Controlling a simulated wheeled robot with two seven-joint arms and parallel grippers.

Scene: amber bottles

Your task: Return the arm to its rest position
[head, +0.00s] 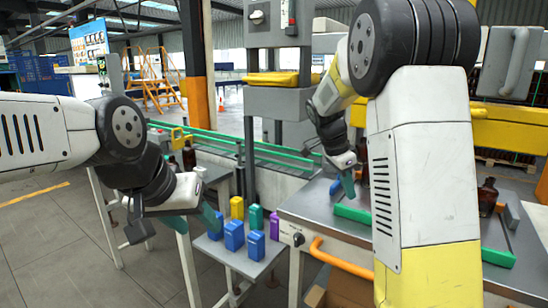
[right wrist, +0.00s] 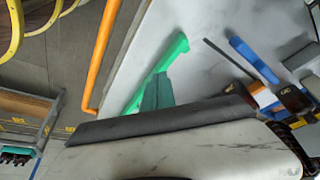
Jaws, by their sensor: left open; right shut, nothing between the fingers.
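My left gripper (head: 177,222) hangs open and empty at the left of the head view, its teal fingertips apart, left of the low grey stand. My right gripper (head: 347,184) is shut and empty over the left part of the grey worktable (head: 312,205). Its teal fingertips also show in the right wrist view (right wrist: 157,93), close to a green rail (right wrist: 178,48); I cannot tell whether they touch it. One amber bottle (head: 487,197) stands upright at the right of the worktable. Another brown bottle (head: 189,156) stands behind my left gripper.
Several blue, yellow, green and purple containers stand on the low stand (head: 212,246). An orange handle (head: 342,258) runs along the worktable's front. Green rails (head: 352,215) lie on the worktable. My right arm hides its middle. Open floor (head: 50,235) lies at the left.

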